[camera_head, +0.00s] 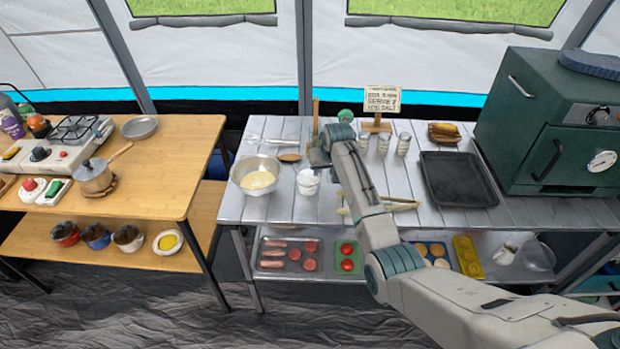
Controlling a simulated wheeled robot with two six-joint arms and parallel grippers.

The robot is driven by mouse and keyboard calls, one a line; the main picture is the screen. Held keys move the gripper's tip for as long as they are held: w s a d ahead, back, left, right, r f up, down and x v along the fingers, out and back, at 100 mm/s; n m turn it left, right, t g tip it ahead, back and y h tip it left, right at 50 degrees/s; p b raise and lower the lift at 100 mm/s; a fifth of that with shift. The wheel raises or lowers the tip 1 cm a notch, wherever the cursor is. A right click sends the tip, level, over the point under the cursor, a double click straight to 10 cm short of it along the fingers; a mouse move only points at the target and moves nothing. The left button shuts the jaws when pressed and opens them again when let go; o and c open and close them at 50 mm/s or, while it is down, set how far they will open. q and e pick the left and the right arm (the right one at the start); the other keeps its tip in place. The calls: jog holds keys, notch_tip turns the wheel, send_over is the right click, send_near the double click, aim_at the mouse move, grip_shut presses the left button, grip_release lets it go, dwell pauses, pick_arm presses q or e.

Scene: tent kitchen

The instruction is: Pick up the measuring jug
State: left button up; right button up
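A small white vessel, which looks like the measuring jug (308,186), stands upright on the slatted metal table, just right of the mixing bowl. My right gripper (318,164) is above and just behind its rim, with the arm reaching in from the lower right. The fingers are small and partly hidden by my own wrist, so I cannot tell whether they are open or touch the jug. My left gripper is not in view.
A metal bowl (259,181) with pale batter is close on the left. A wooden spoon (289,157), a sign (381,105) and small glasses (403,144) are behind. A black tray (458,180) and a green oven (550,130) are on the right.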

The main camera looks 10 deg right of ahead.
grip_shut()
jog(key=shift+w+r, duration=0.1)
jog(key=shift+r, duration=0.15)
jog(key=shift+r+b, duration=1.25)
jog(key=shift+r, duration=3.5)
